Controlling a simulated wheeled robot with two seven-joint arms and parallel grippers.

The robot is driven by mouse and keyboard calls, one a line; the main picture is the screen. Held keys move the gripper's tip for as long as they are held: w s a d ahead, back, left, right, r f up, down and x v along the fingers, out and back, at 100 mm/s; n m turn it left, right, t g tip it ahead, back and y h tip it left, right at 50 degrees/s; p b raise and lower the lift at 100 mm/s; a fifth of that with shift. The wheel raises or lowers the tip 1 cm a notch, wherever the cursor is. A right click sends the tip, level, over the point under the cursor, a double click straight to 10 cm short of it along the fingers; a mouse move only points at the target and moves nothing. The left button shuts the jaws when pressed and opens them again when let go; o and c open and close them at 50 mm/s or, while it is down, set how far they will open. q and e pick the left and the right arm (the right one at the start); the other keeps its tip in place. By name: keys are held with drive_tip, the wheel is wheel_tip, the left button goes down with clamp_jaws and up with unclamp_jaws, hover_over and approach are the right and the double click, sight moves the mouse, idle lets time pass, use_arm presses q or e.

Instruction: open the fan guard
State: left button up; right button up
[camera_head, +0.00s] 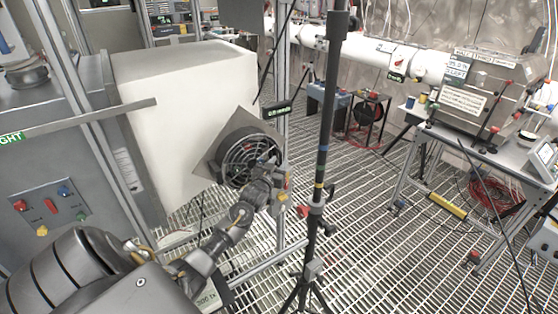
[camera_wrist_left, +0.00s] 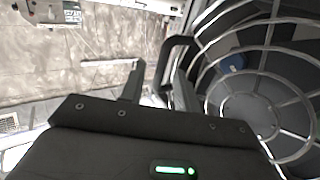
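The fan (camera_head: 236,143) is a dark round housing on a square grey plate at the side of a white box. Its round wire guard (camera_head: 250,160) lies across the front, and whether it stands ajar is hard to tell. In the left wrist view the guard's pale rings and spokes (camera_wrist_left: 265,50) fill the right side. A black bent handle (camera_wrist_left: 178,42) sticks out at the guard's left edge. My left gripper (camera_wrist_left: 158,85) is open, its fingers apart, with the handle close to the right finger. Contact cannot be told. My right gripper is in neither view.
A dark stand pole (camera_head: 323,150) with tripod legs rises just right of my left gripper, beside a grey metal post (camera_head: 282,80). A workbench (camera_head: 470,150) with equipment stands at the right. Grated floor (camera_head: 400,250) lies open between.

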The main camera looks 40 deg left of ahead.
use_arm(q)
drive_tip(key=shift+w+a, duration=0.15)
drive_tip(key=shift+w, duration=0.45)
clamp_jaws()
